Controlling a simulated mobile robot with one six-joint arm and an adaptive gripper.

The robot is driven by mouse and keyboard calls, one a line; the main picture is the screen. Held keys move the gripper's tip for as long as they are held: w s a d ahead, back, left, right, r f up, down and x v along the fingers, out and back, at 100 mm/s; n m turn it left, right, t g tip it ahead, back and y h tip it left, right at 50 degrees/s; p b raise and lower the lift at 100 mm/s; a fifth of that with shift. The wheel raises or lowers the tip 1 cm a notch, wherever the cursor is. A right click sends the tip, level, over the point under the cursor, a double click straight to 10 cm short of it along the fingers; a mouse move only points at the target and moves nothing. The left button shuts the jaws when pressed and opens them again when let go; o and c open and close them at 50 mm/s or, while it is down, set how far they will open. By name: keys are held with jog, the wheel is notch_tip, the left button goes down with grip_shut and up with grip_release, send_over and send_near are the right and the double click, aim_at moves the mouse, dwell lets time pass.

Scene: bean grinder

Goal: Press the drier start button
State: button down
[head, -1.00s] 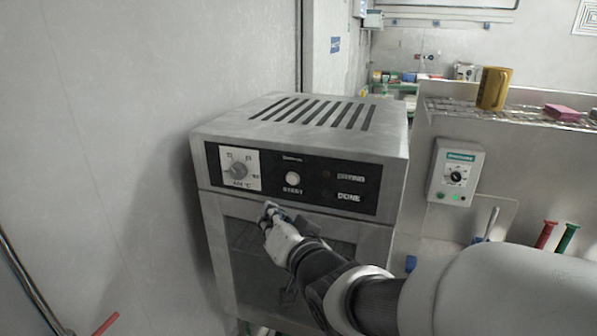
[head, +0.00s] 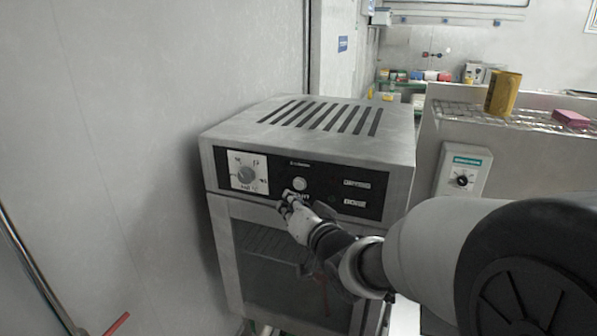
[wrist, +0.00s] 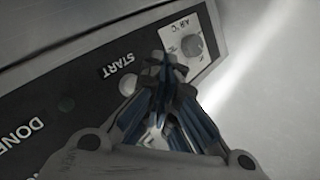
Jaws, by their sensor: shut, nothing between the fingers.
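The drier (head: 388,140) is a grey metal box with slots in its top and a black front panel. Its start button (head: 299,184) is round and white, near the panel's middle. The button also shows in the wrist view (wrist: 127,84), beside the START label. A temperature dial (head: 246,172) sits left of it. My gripper (head: 286,199) is shut and empty at the panel's lower edge, just below and left of the button. In the wrist view my fingertips (wrist: 170,64) appear between the button and the dial. I cannot tell their gap to the panel.
A plain wall (head: 110,150) stands close on the left. My arm covers the lower right.

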jog(key=shift+w+d, duration=0.2)
jog(key=shift+w, duration=0.3)
jog(key=shift+w+d, duration=0.15)
jog(key=shift+w, duration=0.3)
jog(key=shift+w, duration=0.1)
dwell(0.7)
jog(key=shift+w+d, duration=0.15)
jog(key=shift+w, duration=0.2)
jog(key=shift+w+d, duration=0.15)
jog(key=shift+w, duration=0.25)
dwell(0.7)
jog(key=shift+s, duration=0.15)
jog(key=shift+s+a, duration=0.3)
jog(key=shift+s, duration=0.4)
jog(key=s, duration=0.1)
jog(key=s+a+b, duration=0.1)
jog(key=s, duration=0.1)
jog(key=s+b, duration=0.1)
jog(key=shift+s+a, duration=0.35)
